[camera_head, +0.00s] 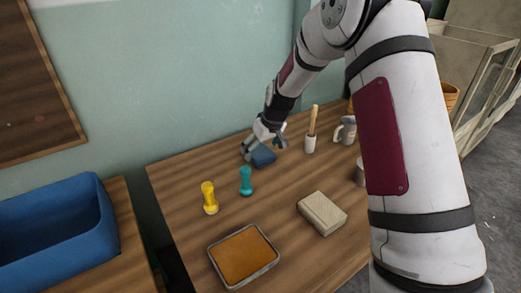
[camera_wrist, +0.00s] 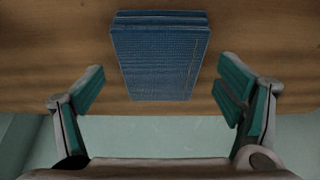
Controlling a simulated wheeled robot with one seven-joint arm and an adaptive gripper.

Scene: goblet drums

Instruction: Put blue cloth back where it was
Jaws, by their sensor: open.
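The blue cloth (camera_head: 264,157) lies folded flat on the wooden table, near its back edge by the wall. In the wrist view the blue cloth (camera_wrist: 160,58) shows as a neat folded block beyond my fingertips, roughly centred between them. My gripper (camera_head: 263,146) is low over the table at the cloth. In the wrist view my gripper (camera_wrist: 160,90) is open, with its green-padded fingers apart on the left and right, and nothing shows held. I cannot tell from the views whether the fingers touch the cloth.
On the table (camera_head: 180,187) stand a teal dumbbell-shaped object (camera_head: 246,182), a yellow one (camera_head: 209,198), a beige block (camera_head: 322,213), an orange-filled tray (camera_head: 243,256), a wooden-handled tool (camera_head: 312,130) and a grey mug (camera_head: 346,130). A blue bin (camera_head: 55,235) stands left. My arm hides the table's right side.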

